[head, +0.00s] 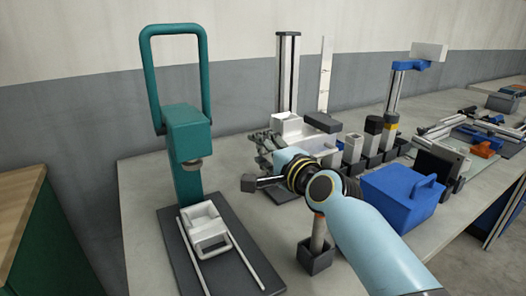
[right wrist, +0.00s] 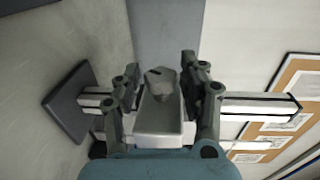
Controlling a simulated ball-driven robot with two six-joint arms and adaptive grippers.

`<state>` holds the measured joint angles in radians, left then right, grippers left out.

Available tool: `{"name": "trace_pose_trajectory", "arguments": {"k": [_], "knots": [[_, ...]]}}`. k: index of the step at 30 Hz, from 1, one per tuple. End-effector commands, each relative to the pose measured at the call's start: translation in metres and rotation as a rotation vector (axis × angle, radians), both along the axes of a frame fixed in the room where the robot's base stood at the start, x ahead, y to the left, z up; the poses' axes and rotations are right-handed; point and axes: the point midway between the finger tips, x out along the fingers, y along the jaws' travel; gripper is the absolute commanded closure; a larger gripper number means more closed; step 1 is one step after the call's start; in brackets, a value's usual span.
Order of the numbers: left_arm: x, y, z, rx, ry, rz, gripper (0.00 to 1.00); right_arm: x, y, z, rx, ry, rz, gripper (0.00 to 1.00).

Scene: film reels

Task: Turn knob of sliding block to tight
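The sliding block is a white block (head: 287,124) on a dark-and-silver upright post (head: 288,75) in the head view. In the right wrist view the block (right wrist: 158,128) lies between my fingers, with its grey knob (right wrist: 161,83) facing the camera. My right gripper (head: 264,144) is at the block in the head view, where I cannot make out the knob. In the right wrist view the right gripper (right wrist: 161,92) is open, with one finger on each side of the knob and gaps between. My left gripper is not in view.
A green press (head: 188,150) with a tall handle stands at the left on a dark base. A blue box (head: 400,197) sits right of my right arm. A row of small upright blocks (head: 372,140) and a thin ruler (head: 325,75) stand close by.

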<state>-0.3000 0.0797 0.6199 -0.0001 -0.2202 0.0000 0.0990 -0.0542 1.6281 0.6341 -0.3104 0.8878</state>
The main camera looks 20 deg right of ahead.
Motion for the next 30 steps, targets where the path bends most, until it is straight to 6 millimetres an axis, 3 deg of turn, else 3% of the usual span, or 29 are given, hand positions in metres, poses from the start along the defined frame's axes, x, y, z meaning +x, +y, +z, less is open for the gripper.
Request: {"name": "trace_pose_trajectory", "arguments": {"k": [3, 10, 14, 24, 30], "knots": [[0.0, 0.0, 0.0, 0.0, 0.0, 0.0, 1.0, 0.0, 0.0, 0.0, 0.0, 0.0, 0.0, 0.44], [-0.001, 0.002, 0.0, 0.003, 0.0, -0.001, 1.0, 0.0, 0.0, 0.0, 0.0, 0.0, 0.0, 0.44], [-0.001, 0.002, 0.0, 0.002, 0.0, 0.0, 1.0, -0.011, -0.002, 0.0, -0.001, 0.001, 0.0, 0.44], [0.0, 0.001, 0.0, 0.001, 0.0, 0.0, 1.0, -0.081, -0.016, 0.006, -0.002, 0.002, 0.0, 0.44], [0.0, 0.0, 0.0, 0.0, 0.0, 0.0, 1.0, -0.11, -0.022, 0.01, 0.0, 0.001, 0.0, 0.44]]}}
